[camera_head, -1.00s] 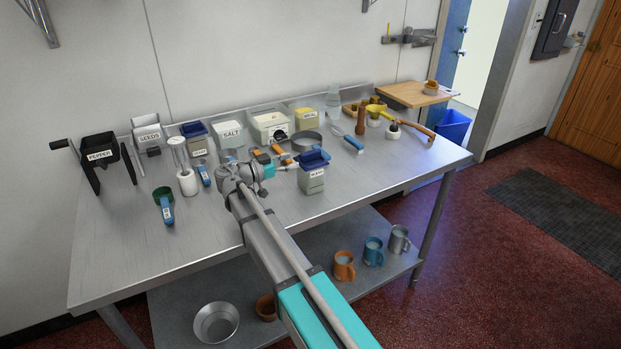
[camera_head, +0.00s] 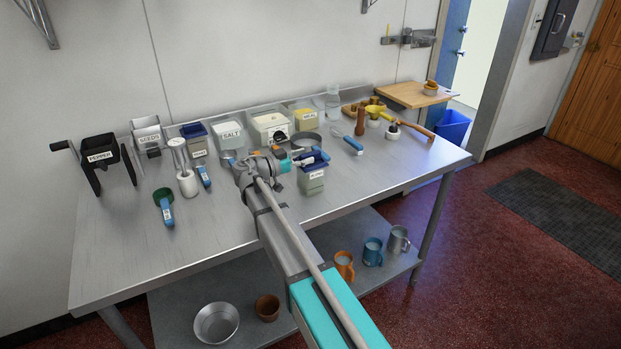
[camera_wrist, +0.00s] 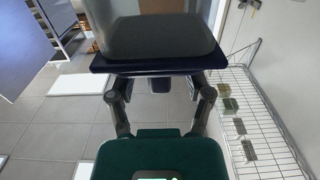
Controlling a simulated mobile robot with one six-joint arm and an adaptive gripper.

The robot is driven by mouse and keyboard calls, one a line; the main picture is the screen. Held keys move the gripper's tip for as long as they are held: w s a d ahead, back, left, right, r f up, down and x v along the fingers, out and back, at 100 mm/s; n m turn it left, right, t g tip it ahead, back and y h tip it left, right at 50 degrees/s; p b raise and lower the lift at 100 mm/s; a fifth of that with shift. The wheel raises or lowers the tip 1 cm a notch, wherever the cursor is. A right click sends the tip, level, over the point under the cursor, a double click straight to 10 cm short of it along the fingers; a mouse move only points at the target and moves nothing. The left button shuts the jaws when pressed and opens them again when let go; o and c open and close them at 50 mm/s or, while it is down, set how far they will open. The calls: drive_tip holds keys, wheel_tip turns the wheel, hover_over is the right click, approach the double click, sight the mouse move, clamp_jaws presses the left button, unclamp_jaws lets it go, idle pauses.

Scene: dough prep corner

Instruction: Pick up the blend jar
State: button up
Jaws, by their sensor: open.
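A squarish grey-green jar (camera_head: 312,181) with a dark blue lid and a white label stands near the front middle of the table in the head view. Its label is too small to read surely, so I cannot confirm it is the blend jar. My gripper (camera_head: 308,160) is at the jar's lid, partly covering it. In the wrist view a grey see-through jar body (camera_wrist: 157,35) with a dark blue lid (camera_wrist: 110,60) fills the top. My open gripper (camera_wrist: 160,88) has its fingers apart near the lid, with a small dark block between them. Contact is unclear.
Another blue-lidded jar (camera_head: 195,140) stands at the back, beside the salt container (camera_head: 230,135). The table's front right is clear.

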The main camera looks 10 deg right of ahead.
drive_tip(key=shift+x, duration=1.2)
clamp_jaws()
